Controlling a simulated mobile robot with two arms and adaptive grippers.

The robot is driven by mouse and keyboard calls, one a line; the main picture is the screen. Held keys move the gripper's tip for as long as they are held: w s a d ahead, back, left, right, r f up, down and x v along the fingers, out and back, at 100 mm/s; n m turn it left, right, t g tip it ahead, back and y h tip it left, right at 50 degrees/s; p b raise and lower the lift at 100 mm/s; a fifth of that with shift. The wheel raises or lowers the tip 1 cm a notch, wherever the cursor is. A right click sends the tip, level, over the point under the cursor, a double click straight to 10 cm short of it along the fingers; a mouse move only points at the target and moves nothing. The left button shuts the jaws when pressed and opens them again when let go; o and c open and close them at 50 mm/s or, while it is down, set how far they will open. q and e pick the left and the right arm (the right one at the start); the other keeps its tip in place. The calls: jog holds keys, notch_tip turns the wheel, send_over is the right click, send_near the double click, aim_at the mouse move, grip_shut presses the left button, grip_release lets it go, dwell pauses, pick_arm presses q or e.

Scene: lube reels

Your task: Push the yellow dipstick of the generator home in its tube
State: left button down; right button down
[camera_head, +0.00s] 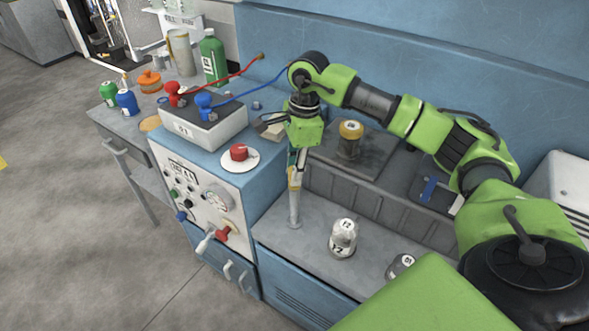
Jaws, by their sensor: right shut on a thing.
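My right gripper (297,163) points down over the generator's ledge and is shut on the yellow dipstick (293,181). Only a small yellowish part of the dipstick shows below the fingers. The grey tube (295,212) stands upright on the ledge, directly below the gripper. The dipstick is in line with the tube's top, but I cannot tell how deep it sits or whether a gap is left. My left gripper is not in view.
A control cabinet (215,207) with knobs and a red button (239,153) stands left of the tube. A numbered grey container (343,238) stands on the ledge to the right. A yellow-capped fitting (351,131) is behind. A battery (203,125) with cables sits on the cabinet.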

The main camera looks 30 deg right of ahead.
jog(key=c, duration=1.8)
grip_release()
jog(key=shift+o, duration=0.2)
notch_tip(320, 180, up, 12)
jog(key=d, duration=0.1)
jog(key=shift+s+d, duration=0.2)
